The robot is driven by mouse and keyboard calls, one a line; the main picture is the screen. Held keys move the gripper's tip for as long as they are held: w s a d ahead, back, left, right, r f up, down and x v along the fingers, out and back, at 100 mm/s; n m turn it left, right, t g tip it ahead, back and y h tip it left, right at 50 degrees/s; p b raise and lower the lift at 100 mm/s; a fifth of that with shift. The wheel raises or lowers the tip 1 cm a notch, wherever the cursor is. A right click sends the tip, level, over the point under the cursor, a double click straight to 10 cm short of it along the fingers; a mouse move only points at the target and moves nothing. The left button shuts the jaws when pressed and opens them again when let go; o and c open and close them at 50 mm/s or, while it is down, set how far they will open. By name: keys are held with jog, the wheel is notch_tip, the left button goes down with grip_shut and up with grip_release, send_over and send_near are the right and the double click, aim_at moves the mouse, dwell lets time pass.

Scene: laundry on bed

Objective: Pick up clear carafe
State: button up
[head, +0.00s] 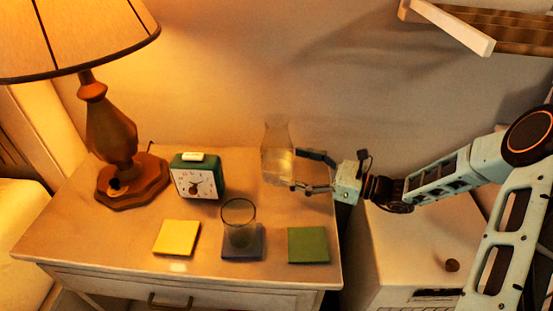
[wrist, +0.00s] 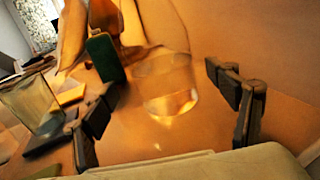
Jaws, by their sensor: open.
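The clear carafe (head: 277,160) stands upright near the back right of the nightstand, close to the wall. It is see-through, with a narrower neck and what looks like some liquid in it. My gripper (head: 305,170) reaches in from the right at about its lower body height, with its fingers open and pointing at it. In the wrist view the carafe (wrist: 165,85) appears between and just beyond the open fingers of my gripper (wrist: 165,115). I cannot tell whether a finger touches it.
On the nightstand (head: 110,235) stand a lamp (head: 112,140), a green clock (head: 196,177) and a drinking glass (head: 238,222) on a dark coaster (head: 243,254). Yellow (head: 177,238) and green (head: 308,245) coasters lie at the front. A wall shelf (head: 455,27) hangs at upper right.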

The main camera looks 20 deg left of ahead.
aim_at(278, 158)
jog(key=a, duration=0.1)
jog(key=a+b, duration=0.1)
jog(key=a, duration=0.1)
jog(key=w+a, duration=0.1)
jog(key=a, duration=0.1)
jog(key=shift+r, duration=0.35)
jog(key=shift+c, duration=0.5)
jog(key=c, duration=1.8)
jog(key=shift+r, duration=0.1)
jog(key=shift+c, duration=0.5)
jog(key=shift+r, duration=0.1)
